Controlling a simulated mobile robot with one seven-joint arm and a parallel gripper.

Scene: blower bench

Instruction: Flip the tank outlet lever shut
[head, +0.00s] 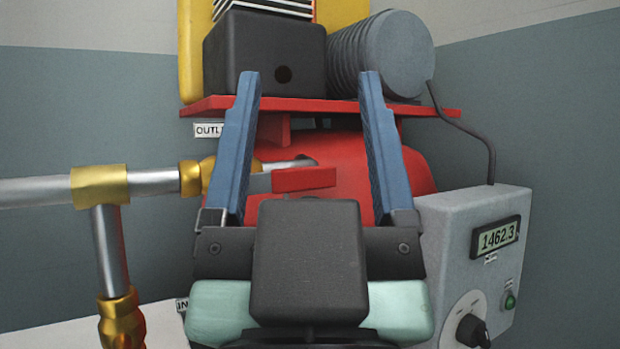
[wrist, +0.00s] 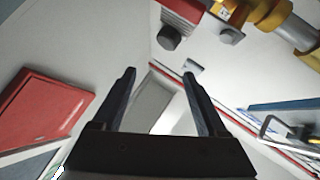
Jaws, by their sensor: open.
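The tank outlet lever (head: 304,179) has a flat red handle on a silver arm. It points right from the brass outlet valve (head: 195,178), roughly in line with the pipe. An outlet label (head: 208,130), partly covered by a finger, is above the valve. The red tank (head: 345,150) is behind. My gripper (head: 309,75) is open and empty, its blue fingers pointing up. In the head view the red handle shows between the fingers; I cannot tell the depth gap. The wrist view shows nothing between the fingertips (wrist: 159,73), and I cannot make out the lever there.
A red shelf (head: 300,105) above the tank carries a black box (head: 265,52) and a grey ribbed cylinder (head: 395,55). A grey control box (head: 470,260) reading 1462.3 stands at right. Silver pipes (head: 110,245) with brass fittings are at left. A red panel (wrist: 45,108) shows in the wrist view.

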